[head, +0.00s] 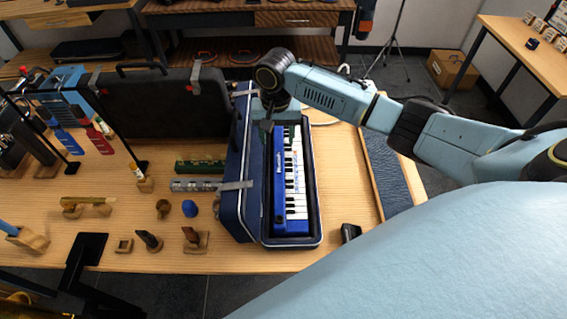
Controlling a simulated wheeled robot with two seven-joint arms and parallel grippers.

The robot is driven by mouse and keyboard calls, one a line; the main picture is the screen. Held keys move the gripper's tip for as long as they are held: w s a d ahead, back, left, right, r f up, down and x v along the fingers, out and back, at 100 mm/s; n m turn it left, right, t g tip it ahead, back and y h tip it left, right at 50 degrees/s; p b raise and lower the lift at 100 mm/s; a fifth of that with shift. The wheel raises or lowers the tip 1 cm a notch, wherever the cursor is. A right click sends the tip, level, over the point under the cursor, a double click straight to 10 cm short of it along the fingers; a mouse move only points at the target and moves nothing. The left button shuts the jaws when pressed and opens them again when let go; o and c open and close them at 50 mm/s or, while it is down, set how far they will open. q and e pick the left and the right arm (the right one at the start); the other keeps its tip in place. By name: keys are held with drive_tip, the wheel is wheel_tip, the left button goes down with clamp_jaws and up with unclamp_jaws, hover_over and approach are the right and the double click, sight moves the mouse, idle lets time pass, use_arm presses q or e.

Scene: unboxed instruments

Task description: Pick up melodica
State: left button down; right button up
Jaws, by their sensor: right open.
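The blue melodica (280,190), with black and white keys along its right side, lies in an open dark blue case (311,237). The case's lid stands up on the left. My right gripper (268,122) is over the far end of the case, pointing down, with its wrist and arm coming in from the right. It is open, and no object shows in it. The gripper and wrist hide part of the melodica's far end, and I cannot tell whether the fingers touch it. My left gripper is not in view.
A large black case (150,100) stands open behind, to the left. Harmonicas (200,166) and small items on wooden stands (195,240) lie left of the melodica case. A dark blue padded panel (384,172) lies to the right. A small black object (350,232) is near the front edge.

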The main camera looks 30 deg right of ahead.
sight(279, 162)
wheel_tip(279, 162, down, 3)
drive_tip(key=shift+s+r, duration=0.1)
drive_tip(key=shift+f, duration=0.35)
drive_tip(key=shift+f+b, duration=0.3)
drive_tip(key=shift+f, duration=0.4)
drive_tip(key=f, duration=0.3)
drive_tip(key=shift+s+f+b, duration=0.2)
drive_tip(key=shift+f+b, duration=0.05)
drive_tip(key=shift+b, duration=0.05)
drive_tip(key=shift+f, duration=0.25)
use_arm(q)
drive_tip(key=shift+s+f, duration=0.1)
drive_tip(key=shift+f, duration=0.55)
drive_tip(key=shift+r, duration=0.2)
use_arm(e)
drive_tip(key=shift+f, duration=0.1)
clamp_jaws()
